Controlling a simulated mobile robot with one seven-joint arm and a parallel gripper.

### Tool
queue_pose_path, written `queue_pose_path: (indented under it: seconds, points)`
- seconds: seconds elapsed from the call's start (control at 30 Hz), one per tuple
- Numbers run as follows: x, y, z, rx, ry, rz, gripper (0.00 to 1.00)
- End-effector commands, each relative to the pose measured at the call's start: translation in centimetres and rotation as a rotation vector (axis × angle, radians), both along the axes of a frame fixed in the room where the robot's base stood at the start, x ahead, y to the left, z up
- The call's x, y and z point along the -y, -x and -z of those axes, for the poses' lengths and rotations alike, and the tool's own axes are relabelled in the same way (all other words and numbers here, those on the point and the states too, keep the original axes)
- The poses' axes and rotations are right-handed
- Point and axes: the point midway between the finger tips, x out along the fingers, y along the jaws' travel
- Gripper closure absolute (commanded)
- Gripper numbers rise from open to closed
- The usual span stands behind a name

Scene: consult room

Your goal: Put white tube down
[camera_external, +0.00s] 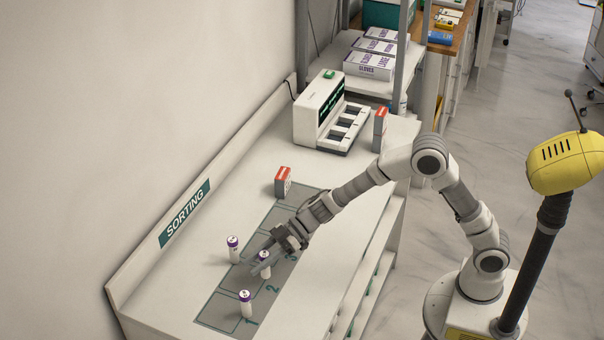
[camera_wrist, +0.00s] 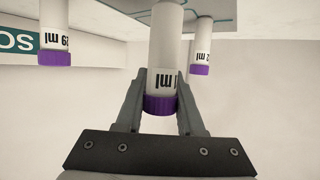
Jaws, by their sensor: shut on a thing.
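My gripper (camera_external: 268,259) is low over the numbered sorting mat (camera_external: 276,287). It is shut on a white tube (camera_external: 264,270) with a purple cap, held upright near the marking 2. In the wrist view my gripper (camera_wrist: 160,76) has one finger on each side of this tube (camera_wrist: 165,40), just by its cap. I cannot tell whether the tube's base touches the mat. A second white tube (camera_external: 246,305) stands upright on the mat near the marking 1. A third (camera_external: 233,251) stands upright toward the wall side. Both also show in the wrist view, at left (camera_wrist: 54,28) and right (camera_wrist: 202,38).
A second such box (camera_external: 380,129) is beside a white machine (camera_external: 325,112) at the back. The wall with a SORTING sign (camera_external: 185,213) bounds the left. The white bench top (camera_external: 325,245) right of the mat is clear.

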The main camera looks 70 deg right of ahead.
Motion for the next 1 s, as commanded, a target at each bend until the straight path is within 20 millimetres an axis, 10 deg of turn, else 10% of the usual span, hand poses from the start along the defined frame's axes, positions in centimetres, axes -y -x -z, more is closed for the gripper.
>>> queue_pose_path:
  seconds: [0.17,0.57,0.6,0.73,1.0]
  points:
    - [0.0,0.0,3.0,-0.002,0.000,0.000,1.00]
    - [0.1,0.0,3.4,-0.001,0.000,0.000,1.00]
    - [0.1,0.0,3.3,-0.001,0.000,0.000,0.58]
    - [0.1,0.0,3.3,-0.001,0.000,0.000,0.34]
    - [0.1,0.0,3.2,0.000,0.000,0.000,0.33]
